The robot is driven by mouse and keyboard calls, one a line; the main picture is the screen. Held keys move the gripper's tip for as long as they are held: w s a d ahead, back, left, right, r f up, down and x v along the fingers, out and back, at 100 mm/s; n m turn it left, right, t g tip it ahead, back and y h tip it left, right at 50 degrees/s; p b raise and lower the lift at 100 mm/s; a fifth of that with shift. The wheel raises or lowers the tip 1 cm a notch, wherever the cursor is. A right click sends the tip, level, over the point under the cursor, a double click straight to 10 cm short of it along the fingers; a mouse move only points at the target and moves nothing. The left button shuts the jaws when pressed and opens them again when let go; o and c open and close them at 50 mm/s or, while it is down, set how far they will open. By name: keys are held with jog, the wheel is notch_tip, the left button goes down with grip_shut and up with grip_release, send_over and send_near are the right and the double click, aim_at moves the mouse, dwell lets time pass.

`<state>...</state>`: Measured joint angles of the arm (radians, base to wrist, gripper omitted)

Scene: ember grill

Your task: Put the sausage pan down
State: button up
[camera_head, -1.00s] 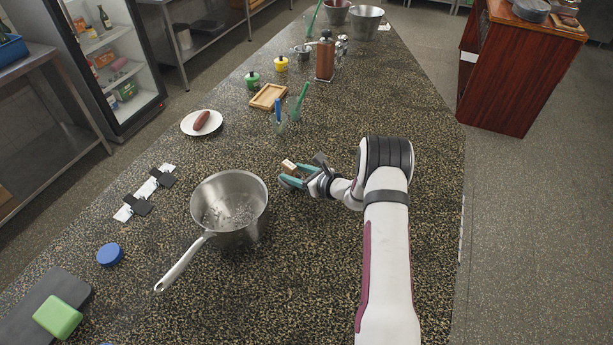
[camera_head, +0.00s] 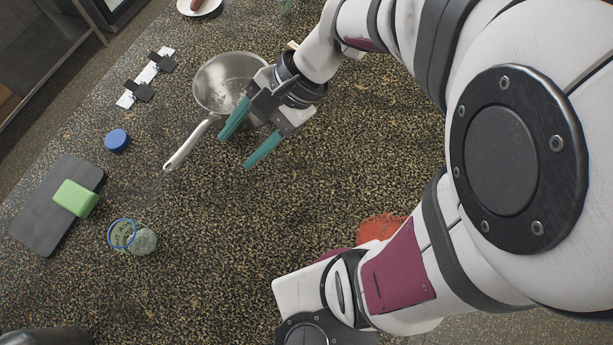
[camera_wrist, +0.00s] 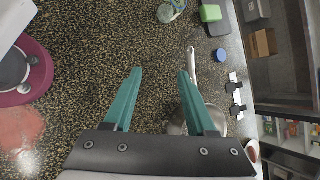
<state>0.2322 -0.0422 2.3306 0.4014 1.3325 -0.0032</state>
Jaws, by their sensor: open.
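A steel pan (camera_head: 212,78) sits upright on the speckled counter, its handle (camera_head: 190,144) pointing to the lower left. The part of the pan visible inside looks empty. In the wrist view its handle (camera_wrist: 192,58) shows beside the right finger, which hides part of the bowl. A reddish-brown sausage (camera_head: 196,4) lies on a white plate (camera_head: 213,9) at the top edge of the head view. My gripper (camera_head: 236,150) is open with nothing between its teal fingers. It covers the pan's right side in the head view and is apart from the handle.
Black-and-white clips (camera_head: 149,76) lie left of the pan. A blue lid (camera_head: 117,140), a dark board (camera_head: 55,222) with a green block (camera_head: 75,198), and a glass (camera_head: 140,241) stand at lower left. The counter below the gripper is clear.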

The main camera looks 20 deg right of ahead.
jog(key=s+d+n+h, duration=0.5)
jog(key=s+n+h, duration=0.1)
jog(key=s, duration=0.6)
jog(key=shift+s+d+f+g, duration=0.15)
jog(key=shift+s+f+g, duration=0.05)
jog(key=shift+f+g, duration=0.25)
